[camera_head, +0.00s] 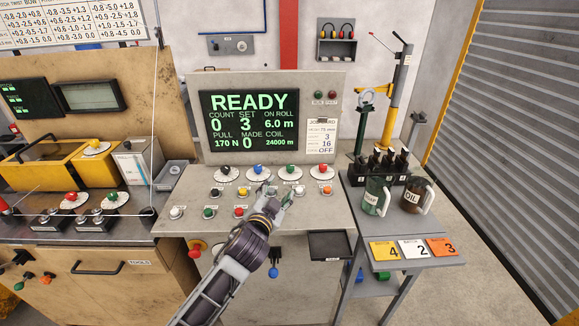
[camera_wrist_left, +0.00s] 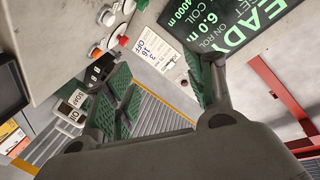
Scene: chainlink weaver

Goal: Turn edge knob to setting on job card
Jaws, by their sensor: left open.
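The sloping console (camera_head: 330,212) carries a row of dial knobs: black (camera_head: 225,172), blue (camera_head: 257,170), green (camera_head: 290,171) and red (camera_head: 322,171). Their labels are too small to read, so I cannot tell which is the edge knob. The job card (camera_head: 321,136) is beside the display; it reads 75 mm, 3, 16, OFF, and also shows in the left wrist view (camera_wrist_left: 153,50). My left gripper (camera_head: 277,196) is over the console, in front of the blue and green dials. In the left wrist view its green-padded fingers (camera_wrist_left: 165,95) are apart, with nothing between them.
The display (camera_head: 254,121) reads READY above the dials. Several push buttons (camera_head: 209,212) surround the gripper. A side table (camera_head: 351,224) at right holds a green jug (camera_head: 374,196), an oil jug (camera_head: 414,196) and numbered cards (camera_head: 413,248). A black tray (camera_head: 330,246) juts out below the console.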

